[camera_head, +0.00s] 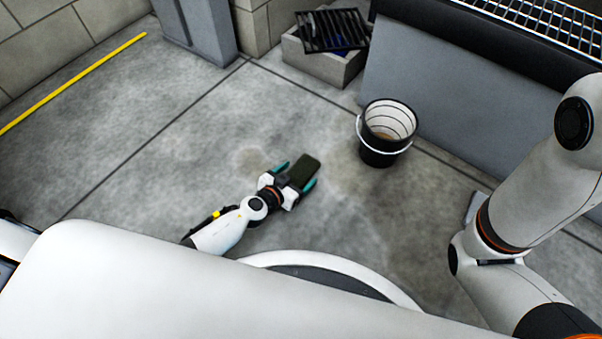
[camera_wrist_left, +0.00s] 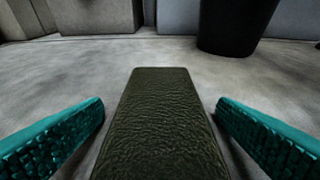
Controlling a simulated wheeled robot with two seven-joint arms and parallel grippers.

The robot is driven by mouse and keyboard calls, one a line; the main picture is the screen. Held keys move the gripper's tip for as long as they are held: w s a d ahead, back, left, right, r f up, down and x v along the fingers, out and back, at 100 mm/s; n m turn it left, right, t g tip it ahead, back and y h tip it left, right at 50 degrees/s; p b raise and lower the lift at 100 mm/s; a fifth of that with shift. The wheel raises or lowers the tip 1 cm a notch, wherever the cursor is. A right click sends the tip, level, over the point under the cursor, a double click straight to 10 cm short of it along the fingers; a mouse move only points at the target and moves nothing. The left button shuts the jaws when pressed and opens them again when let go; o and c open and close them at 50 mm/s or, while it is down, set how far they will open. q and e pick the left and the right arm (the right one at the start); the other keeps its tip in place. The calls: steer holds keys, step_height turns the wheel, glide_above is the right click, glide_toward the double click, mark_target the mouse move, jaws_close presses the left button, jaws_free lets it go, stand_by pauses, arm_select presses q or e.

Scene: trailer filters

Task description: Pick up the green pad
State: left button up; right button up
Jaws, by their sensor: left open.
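The green pad (camera_head: 304,170) is a dark green, rough-surfaced block low over or on the concrete floor; I cannot tell if it touches the floor. My left gripper (camera_head: 297,175) is open around it, with one teal finger on each side. In the left wrist view the pad (camera_wrist_left: 163,125) fills the middle, between the two teal fingers of the left gripper (camera_wrist_left: 160,125). A gap shows between each finger and the pad. My right arm shows at the right of the head view, but its gripper is out of view.
A black bucket (camera_head: 378,153) with a white inside and handle stands just right of the pad. A concrete box (camera_head: 311,63) with a dark grate (camera_head: 332,30) stands behind, beside a grey wall-like block (camera_head: 430,95). The floor (camera_head: 150,130) to the left is clear.

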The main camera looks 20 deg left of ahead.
arm_select(q)
steer(key=shift+c, duration=0.3)
steer(key=c, duration=1.1)
